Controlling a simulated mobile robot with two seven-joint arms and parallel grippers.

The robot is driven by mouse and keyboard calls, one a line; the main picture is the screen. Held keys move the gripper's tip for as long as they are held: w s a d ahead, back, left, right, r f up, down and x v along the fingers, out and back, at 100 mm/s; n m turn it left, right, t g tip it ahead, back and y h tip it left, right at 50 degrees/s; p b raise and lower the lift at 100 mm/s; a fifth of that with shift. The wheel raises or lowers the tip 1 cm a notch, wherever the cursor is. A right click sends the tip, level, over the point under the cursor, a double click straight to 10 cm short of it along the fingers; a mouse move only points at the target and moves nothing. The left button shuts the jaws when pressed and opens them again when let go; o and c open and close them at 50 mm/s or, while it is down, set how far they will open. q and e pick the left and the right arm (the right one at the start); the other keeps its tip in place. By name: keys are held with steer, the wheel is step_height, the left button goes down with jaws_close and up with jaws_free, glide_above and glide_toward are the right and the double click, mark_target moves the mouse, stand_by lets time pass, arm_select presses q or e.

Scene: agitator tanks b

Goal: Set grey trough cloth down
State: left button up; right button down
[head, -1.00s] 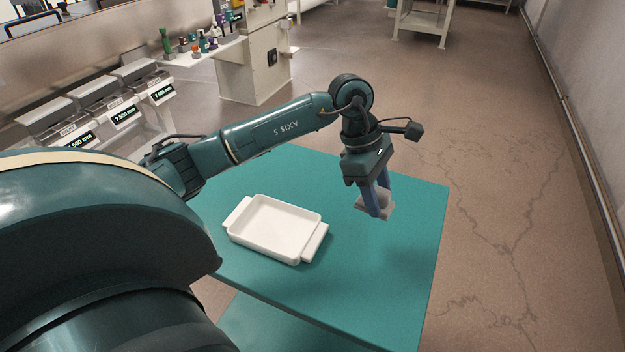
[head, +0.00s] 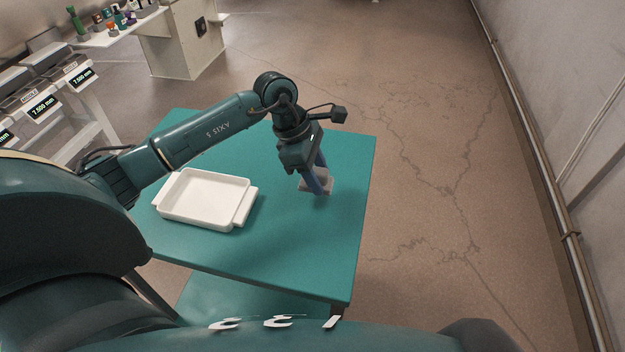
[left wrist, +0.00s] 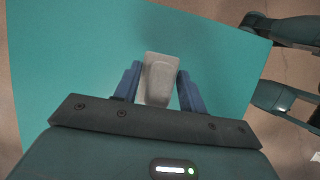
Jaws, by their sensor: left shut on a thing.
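The grey cloth (head: 326,186) is between the blue fingers of my left gripper (head: 316,187), over the right part of the teal table (head: 290,245). In the left wrist view the cloth (left wrist: 160,78) shows as a pale grey folded block, and the left gripper (left wrist: 157,92) is shut on it. I cannot tell whether the cloth touches the tabletop. A white tray (head: 205,198) with side handles, empty, sits on the table to the left of the gripper. My right gripper is not in view.
The table's right edge is close beside the cloth, with bare floor (head: 440,200) beyond. The front right of the tabletop is clear. Machines with number displays (head: 42,107) stand at the far left, and a cabinet (head: 180,45) stands at the back. A pipe runs along the right wall.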

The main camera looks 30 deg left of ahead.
arm_select(q)
step_height(320, 180, down, 4)
steer(key=shift+f, duration=0.15)
steer(key=shift+f, duration=0.1)
steer(key=o, duration=0.9)
